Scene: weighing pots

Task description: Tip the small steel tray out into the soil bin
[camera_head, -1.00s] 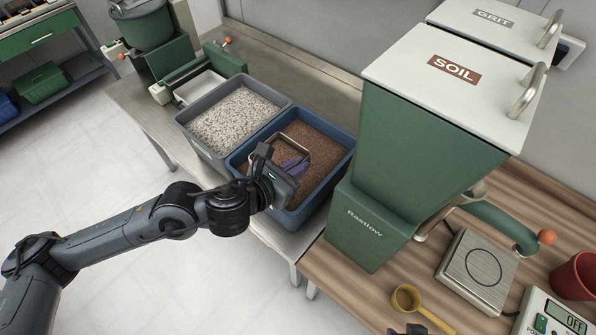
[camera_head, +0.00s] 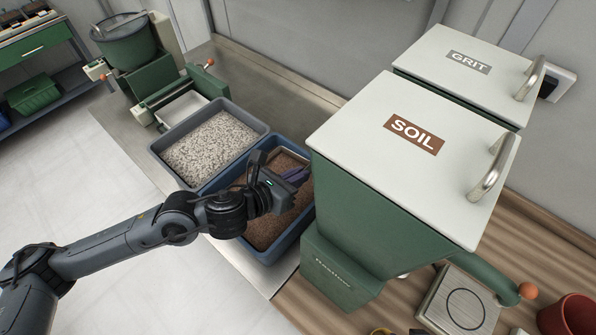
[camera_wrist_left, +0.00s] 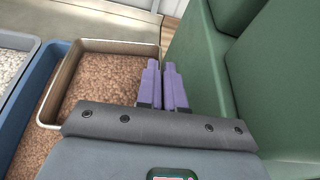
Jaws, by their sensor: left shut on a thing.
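The small steel tray (camera_head: 290,152) is over the back right part of the blue bin of brown soil (camera_head: 240,249), partly hidden by my left gripper and the hopper. My left gripper (camera_head: 293,175) is shut on the tray's near right side. In the left wrist view the purple fingers (camera_wrist_left: 162,75) meet the right side of the tray (camera_wrist_left: 118,45), and brown soil shows inside its rim. I cannot tell how much of that soil is in the tray. My right gripper is not clearly seen.
A green hopper with a lid marked SOIL (camera_head: 400,130) stands close on the right. A grey bin of pale grit (camera_head: 212,145) adjoins the blue bin on the left. A scale plate (camera_head: 462,305) and a red pot (camera_head: 568,318) are at the lower right.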

